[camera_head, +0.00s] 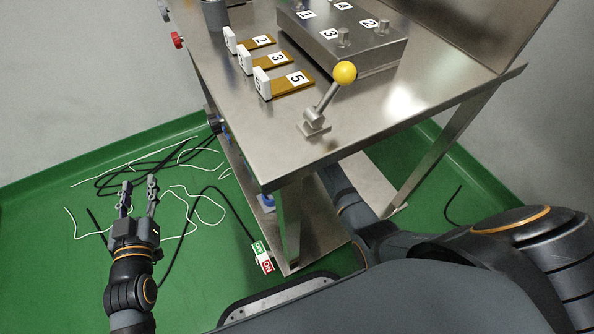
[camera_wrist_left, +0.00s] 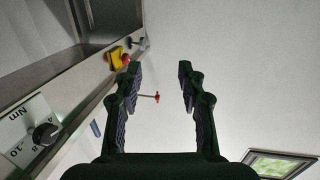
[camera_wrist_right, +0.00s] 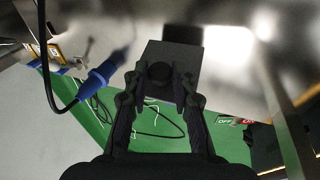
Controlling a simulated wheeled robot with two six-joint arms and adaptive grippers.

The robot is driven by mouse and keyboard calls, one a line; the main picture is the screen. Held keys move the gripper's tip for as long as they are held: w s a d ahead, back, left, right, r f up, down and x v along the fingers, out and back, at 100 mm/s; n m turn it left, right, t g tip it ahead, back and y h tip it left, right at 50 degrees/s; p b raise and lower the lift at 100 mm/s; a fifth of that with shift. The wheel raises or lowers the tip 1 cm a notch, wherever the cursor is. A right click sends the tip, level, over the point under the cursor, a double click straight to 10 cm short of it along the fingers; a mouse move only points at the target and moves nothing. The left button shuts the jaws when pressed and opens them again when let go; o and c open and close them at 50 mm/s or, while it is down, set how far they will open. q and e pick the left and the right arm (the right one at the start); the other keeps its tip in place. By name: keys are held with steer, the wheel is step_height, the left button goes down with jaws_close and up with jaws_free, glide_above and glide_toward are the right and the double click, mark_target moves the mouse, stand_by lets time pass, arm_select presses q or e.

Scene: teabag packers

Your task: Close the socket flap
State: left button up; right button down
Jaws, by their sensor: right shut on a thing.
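In the right wrist view, a grey socket box (camera_wrist_right: 180,58) with a dark round part (camera_wrist_right: 160,72) on its near face sits under the steel surface. My right gripper (camera_wrist_right: 161,76) has its fingers on either side of this face and is shut on it. I cannot tell the flap apart from the box; a dark square area lies behind it. My right gripper is hidden under the table in the head view. My left gripper (camera_head: 138,186) is open and empty, low over the green floor left of the table; its fingers also show apart in the left wrist view (camera_wrist_left: 158,75).
A blue plug (camera_wrist_right: 103,72) on a black cable hangs left of the box. The steel table (camera_head: 400,105) bears a lever with a yellow knob (camera_head: 344,73), numbered blocks and a metal box. Loose cables lie on the floor (camera_head: 60,250). An ON/OFF switch (camera_head: 262,257) lies by the table leg.

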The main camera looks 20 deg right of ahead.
steer(key=shift+s+a+f, duration=0.1)
steer(key=shift+s+a, duration=0.05)
steer(key=shift+a, duration=0.15)
steer(key=c, duration=1.1)
jaws_free()
steer(key=shift+d, duration=0.15)
steer(key=shift+d+r, duration=0.1)
steer(key=shift+r, duration=0.15)
steer(key=v, duration=1.1)
steer(key=shift+r, duration=0.25)
